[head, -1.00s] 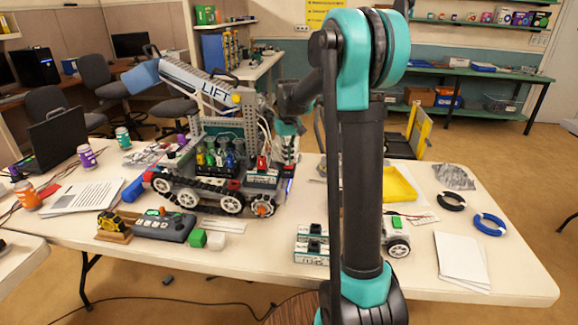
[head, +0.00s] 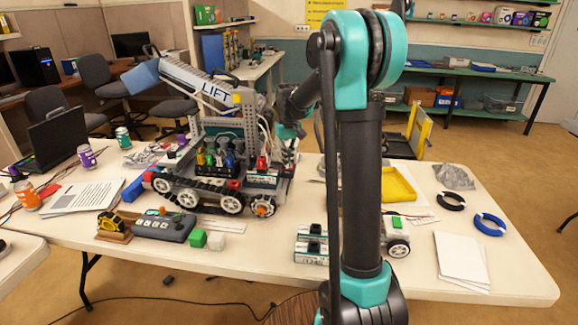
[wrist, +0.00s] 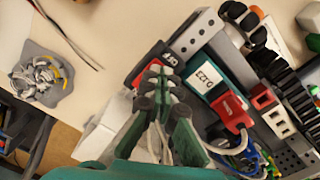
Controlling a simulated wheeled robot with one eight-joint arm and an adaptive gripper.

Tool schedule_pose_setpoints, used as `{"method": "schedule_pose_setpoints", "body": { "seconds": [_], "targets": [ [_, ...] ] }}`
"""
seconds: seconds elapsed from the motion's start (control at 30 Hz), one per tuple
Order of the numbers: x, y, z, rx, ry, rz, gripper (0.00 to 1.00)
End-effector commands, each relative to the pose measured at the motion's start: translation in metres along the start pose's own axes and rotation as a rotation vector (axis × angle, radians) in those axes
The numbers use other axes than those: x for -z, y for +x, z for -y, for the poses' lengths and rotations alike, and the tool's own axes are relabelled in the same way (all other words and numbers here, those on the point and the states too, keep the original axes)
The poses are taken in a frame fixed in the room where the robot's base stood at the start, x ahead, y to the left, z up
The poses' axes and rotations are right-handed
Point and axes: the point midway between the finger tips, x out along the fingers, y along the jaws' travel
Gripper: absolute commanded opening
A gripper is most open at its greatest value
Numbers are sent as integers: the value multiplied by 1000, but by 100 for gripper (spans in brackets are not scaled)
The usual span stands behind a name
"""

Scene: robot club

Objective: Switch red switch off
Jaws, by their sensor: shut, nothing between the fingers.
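A red switch part (head: 262,163) stands near the right end of the tracked robot (head: 185,188), on the table. In the wrist view a red part (wrist: 230,110) sits beside a teal box with a white label (wrist: 208,80); it appears to be the same switch. Its on or off position cannot be told. My gripper (wrist: 157,76) is shut and empty. Its tips are left of the red part in the picture, over a dark and red piece with white lettering (wrist: 166,62). Contact cannot be told. In the head view my gripper (head: 290,131) is partly hidden behind the robot's structure.
The LIFT arm (head: 210,85) rises above the tracked robot. A yellow tray (head: 398,184), blue ring (head: 489,224) and white papers (head: 460,258) lie to the right. Table space in front is partly clear.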

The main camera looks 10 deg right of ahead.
Motion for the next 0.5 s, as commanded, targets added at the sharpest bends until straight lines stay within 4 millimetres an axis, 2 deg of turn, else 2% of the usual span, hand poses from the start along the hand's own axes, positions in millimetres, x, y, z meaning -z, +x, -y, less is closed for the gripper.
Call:
{"method": "schedule_pose_setpoints", "body": {
  "seconds": [0.17,0.5],
  "targets": [
    [0,-1,0,0,0,0,0],
    [0,-25,0,0,0,0,0]
  ]
}}
